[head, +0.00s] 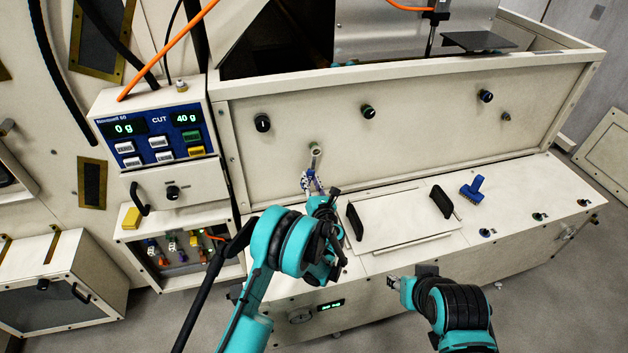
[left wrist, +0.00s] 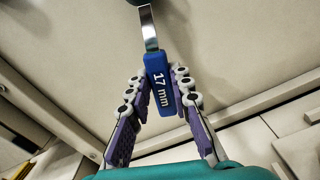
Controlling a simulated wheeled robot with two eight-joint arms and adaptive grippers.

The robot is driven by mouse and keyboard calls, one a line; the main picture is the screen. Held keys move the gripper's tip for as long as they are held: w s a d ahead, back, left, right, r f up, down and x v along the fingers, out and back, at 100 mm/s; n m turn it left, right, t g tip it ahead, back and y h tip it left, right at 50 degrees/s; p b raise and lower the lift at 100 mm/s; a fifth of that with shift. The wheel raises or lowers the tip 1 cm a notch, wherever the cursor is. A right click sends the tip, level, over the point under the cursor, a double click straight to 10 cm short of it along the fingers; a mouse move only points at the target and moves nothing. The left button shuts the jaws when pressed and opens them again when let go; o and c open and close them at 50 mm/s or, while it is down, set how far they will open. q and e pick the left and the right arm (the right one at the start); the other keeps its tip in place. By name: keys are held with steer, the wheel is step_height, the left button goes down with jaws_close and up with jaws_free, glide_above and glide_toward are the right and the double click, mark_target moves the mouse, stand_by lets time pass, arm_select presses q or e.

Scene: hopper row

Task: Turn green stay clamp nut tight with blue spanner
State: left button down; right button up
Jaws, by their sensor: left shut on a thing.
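My left gripper (head: 312,185) is shut on the blue handle of the spanner, in front of the cream panel. In the left wrist view the blue spanner (left wrist: 160,85), marked 17 mm, sits between the fingers of the left gripper (left wrist: 160,95). Its metal shank runs up to the top edge, where its head meets a dark round part that is mostly cut off.
Knobs (head: 262,123) and (head: 367,111) flank the fitting on the panel, with a blue-marked knob (head: 486,96) further right. A control box (head: 155,135) stands left.

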arm_select(q)
steer(key=shift+s, duration=0.2)
stand_by(0.4)
steer(key=v, duration=0.6)
stand_by(0.5)
